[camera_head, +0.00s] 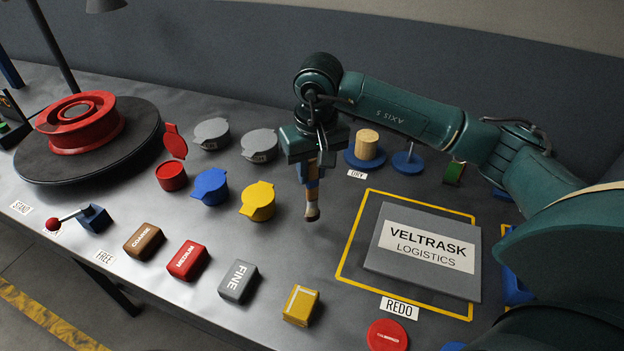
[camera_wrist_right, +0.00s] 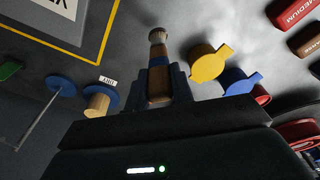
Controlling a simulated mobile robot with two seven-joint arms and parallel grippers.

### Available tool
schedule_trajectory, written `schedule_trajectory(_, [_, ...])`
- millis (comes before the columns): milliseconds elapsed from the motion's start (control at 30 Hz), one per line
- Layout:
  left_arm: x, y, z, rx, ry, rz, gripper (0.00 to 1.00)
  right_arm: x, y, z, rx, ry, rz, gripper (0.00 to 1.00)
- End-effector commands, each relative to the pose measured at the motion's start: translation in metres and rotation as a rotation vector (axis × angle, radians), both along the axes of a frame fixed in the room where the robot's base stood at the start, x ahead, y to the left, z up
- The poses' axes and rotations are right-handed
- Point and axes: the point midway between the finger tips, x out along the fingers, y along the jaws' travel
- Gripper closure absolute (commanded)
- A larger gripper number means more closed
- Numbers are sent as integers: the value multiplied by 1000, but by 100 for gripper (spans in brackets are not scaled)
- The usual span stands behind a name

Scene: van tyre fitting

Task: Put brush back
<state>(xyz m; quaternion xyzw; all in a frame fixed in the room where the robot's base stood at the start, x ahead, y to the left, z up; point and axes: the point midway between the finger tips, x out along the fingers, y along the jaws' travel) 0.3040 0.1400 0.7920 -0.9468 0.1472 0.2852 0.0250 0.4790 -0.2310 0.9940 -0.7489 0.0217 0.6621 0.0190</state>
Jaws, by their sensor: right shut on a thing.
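The brush hangs bristle end down over the grey table, right of the yellow pot. In the right wrist view the brush (camera_wrist_right: 158,72) stands between the fingers of the gripper (camera_wrist_right: 160,88). Whether its tip touches the table is hard to tell. A wooden cylinder on a blue round base (camera_head: 367,148) stands right of the gripper, behind a small white label. A blue disc with an upright post (camera_head: 408,162) stands beside it. My left gripper is not in view.
Lidded yellow (camera_head: 258,201), blue (camera_head: 210,187) and grey pots and an open red pot (camera_head: 171,176) stand left of the brush. Several labelled blocks line the front. A grey VELTRASK panel (camera_head: 385,260) lies in a yellow outline at right. A red wheel (camera_head: 80,125) rests on a turntable.

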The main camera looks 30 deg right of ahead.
Motion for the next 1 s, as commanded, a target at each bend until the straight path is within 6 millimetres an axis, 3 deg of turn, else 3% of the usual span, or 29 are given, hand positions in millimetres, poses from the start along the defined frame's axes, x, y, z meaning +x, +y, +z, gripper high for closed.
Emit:
schedule_trajectory(200, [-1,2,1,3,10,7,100,-1,0,-29,0,3,-1,100])
schedule_trajectory(567, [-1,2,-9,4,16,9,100,0,0,-35,0,0,0,100])
schedule_trajectory(600, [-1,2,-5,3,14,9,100,0,0,-33,0,0,0,74])
schedule_trajectory(833, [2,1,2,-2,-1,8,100,0,0,-33,0,1,0,55])
schedule_trajectory(1000, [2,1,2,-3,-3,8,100,0,0,-33,0,1,0,55])
